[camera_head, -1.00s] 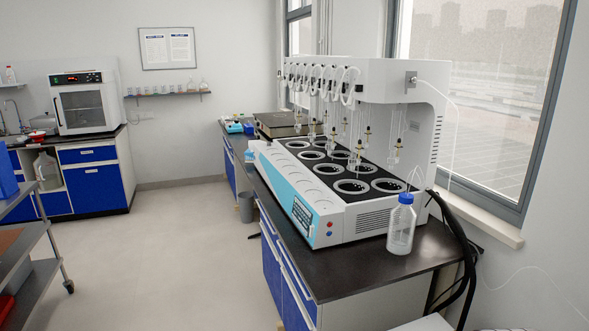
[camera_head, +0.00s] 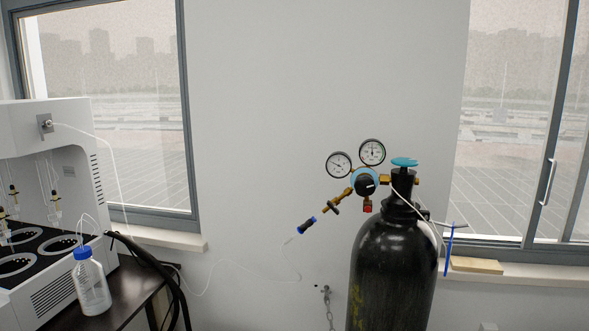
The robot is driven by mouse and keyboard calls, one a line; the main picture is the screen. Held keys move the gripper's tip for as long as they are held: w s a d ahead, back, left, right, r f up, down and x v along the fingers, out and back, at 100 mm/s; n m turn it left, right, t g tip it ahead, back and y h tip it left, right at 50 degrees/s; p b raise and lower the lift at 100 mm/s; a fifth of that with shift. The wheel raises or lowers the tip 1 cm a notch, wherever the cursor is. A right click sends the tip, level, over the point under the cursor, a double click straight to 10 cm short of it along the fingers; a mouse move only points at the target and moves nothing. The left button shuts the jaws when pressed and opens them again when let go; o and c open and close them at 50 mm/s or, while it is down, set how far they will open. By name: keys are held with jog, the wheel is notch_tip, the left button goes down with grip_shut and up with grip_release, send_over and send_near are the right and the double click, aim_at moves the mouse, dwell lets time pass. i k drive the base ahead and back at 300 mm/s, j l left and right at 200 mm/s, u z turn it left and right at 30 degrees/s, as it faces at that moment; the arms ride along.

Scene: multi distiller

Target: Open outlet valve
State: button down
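A black gas cylinder (camera_head: 393,275) stands upright by the wall, right of centre. A teal handwheel (camera_head: 404,162) sits on its top. A brass regulator with two round gauges, the left gauge (camera_head: 339,164) and the right gauge (camera_head: 372,152), is fixed to its left side. A black knob (camera_head: 365,185) is at the regulator's middle. A brass outlet fitting with a small valve (camera_head: 333,205) slants down to the left, near a blue-and-black hose connector (camera_head: 306,225). I cannot tell whether the valve is open. My gripper is not in view.
The white distiller (camera_head: 45,180) stands on a dark bench at the left, with a blue-capped bottle (camera_head: 91,285) at its edge. A thin clear tube runs along the wall. A chain (camera_head: 328,305) hangs left of the cylinder. Windows are on both sides.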

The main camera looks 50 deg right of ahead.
aim_at(333, 205)
jog(key=z, duration=1.5)
jog(key=i+u, duration=0.1)
jog(key=u, duration=1.55)
jog(key=l+u, duration=0.2)
jog(key=u, duration=0.15)
jog(key=k+l+u, duration=0.1)
jog(key=u, duration=0.3)
jog(key=k+l+u, duration=0.15)
jog(key=u, duration=0.2)
jog(key=l, duration=0.1)
